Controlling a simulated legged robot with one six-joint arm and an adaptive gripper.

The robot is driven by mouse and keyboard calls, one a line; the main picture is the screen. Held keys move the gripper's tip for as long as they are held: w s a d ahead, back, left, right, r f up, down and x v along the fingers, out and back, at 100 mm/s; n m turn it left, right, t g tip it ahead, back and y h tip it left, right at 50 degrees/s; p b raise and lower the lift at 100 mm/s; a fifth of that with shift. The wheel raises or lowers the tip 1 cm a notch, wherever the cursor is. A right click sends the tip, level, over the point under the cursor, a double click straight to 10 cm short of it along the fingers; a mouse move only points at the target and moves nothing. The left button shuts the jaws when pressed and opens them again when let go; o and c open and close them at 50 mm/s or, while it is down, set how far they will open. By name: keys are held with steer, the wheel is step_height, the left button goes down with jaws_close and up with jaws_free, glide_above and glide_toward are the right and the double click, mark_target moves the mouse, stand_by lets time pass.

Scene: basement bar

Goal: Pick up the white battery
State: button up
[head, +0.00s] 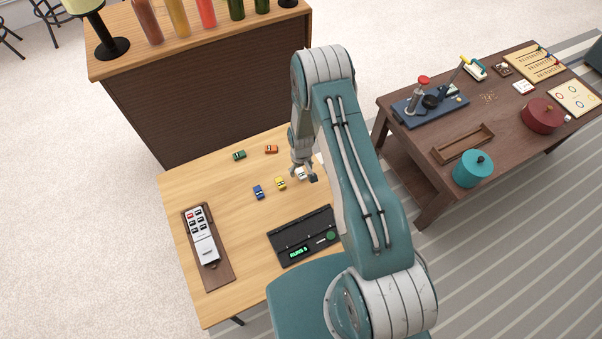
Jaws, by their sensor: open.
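A small white piece (301,174) lies on the light wooden table, right at my gripper; it fits the white battery, but it is too small to be sure what it is. My gripper (304,171) is open and points down over the table at this piece. Its fingers partly cover the piece, and I cannot tell whether they touch it. Similar small pieces, shaped like toy cars, lie to the left: yellow (280,184), blue (258,192), orange (271,149) and green (239,155). My arm hides the table's right part.
A black case with a green display (304,238) and a wooden tray (219,273) with a white keypad device (201,236) lie nearer on the table. A bar counter (205,90) with bottles stands behind. A dark table (409,160) with games stands right.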

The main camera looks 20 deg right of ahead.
steer(key=shift+f, duration=0.75)
jaws_close()
